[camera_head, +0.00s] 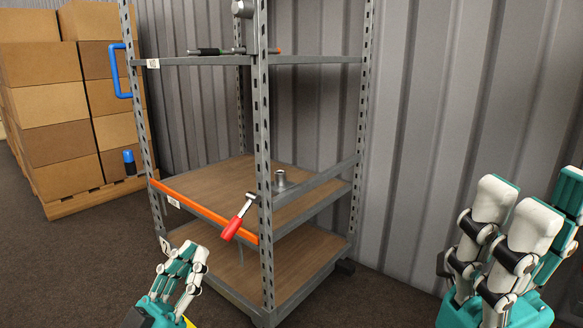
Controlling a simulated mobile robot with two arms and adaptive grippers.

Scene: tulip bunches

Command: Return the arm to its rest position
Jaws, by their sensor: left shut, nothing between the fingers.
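My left gripper (190,254) is at the lower left, in front of the metal shelf rack. Its white and teal fingers are closed together with nothing between them. My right gripper (530,205) is at the right edge, in front of the corrugated wall. Its fingers stand upright and apart, and I see nothing held in them. No tulip bunches are in view.
The metal shelf rack (263,150) stands in the middle. A red-handled tool (236,222) shows at its orange front beam (200,208). Stacked cardboard boxes (50,100) stand on a pallet at the left. The corrugated wall (440,110) is behind. Floor (90,260) is clear at lower left.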

